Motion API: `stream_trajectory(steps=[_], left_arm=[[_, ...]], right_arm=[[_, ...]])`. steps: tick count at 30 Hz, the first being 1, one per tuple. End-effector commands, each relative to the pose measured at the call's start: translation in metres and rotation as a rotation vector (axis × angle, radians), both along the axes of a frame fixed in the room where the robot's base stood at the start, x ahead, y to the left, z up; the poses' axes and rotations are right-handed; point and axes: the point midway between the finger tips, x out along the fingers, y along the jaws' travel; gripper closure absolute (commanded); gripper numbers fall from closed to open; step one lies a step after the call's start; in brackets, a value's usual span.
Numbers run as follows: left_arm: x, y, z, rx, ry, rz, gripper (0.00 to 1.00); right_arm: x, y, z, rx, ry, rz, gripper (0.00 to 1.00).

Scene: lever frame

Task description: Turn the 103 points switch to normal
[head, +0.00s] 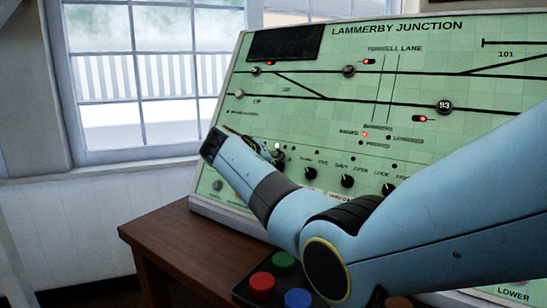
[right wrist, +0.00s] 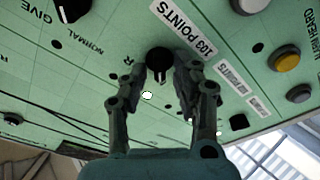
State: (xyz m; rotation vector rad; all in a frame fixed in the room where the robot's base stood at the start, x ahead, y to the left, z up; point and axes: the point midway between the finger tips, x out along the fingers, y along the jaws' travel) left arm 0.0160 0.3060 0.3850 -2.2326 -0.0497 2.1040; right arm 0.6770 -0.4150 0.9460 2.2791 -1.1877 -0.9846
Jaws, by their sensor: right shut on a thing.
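The 103 points switch is a black round knob (right wrist: 159,60) on the green panel, below the label "103 POINTS" (right wrist: 183,28) in the right wrist view. A pale pointer mark on it faces toward my gripper in that view. My right gripper (right wrist: 160,78) has its two fingers on either side of the knob and is shut on it. In the head view the right gripper (head: 268,150) is at the panel's lower left, and the knob is hidden behind it and the arm. The word "NORMAL" (right wrist: 83,40) is printed left of the knob. My left gripper is not in view.
The sloping panel (head: 310,120), headed "LAMMERBY JUNCTION", stands on a brown desk (head: 165,230). A white lamp (right wrist: 147,95) is lit close to the gripper. Other black knobs (head: 347,181) stand to the right. A yellow button (right wrist: 285,61) is nearby. Red, green and blue buttons (head: 262,285) are in front.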

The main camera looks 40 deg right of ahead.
Motion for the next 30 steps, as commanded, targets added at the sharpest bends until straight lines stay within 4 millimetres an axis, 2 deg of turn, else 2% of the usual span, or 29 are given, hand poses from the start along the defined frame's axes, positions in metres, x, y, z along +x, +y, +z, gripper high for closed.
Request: stream_trajectory(steps=[17, 18, 19, 26, 30], left_arm=[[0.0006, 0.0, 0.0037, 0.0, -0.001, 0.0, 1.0], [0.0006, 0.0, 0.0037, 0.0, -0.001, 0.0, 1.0], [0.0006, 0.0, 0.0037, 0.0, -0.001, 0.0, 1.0], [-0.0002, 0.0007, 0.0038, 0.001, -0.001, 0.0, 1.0], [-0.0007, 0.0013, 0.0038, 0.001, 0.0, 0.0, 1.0]], right_arm=[[0.0003, 0.0004, -0.0007, -0.011, 0.031, 0.018, 1.0], [0.0003, 0.0004, -0.0007, -0.011, 0.03, 0.018, 0.69], [0.0003, 0.0004, -0.0007, -0.011, 0.03, 0.018, 0.65], [0.0003, 0.0005, -0.0005, -0.011, 0.03, 0.017, 0.65], [-0.0023, 0.0078, 0.0021, -0.01, 0.028, 0.019, 0.65]])
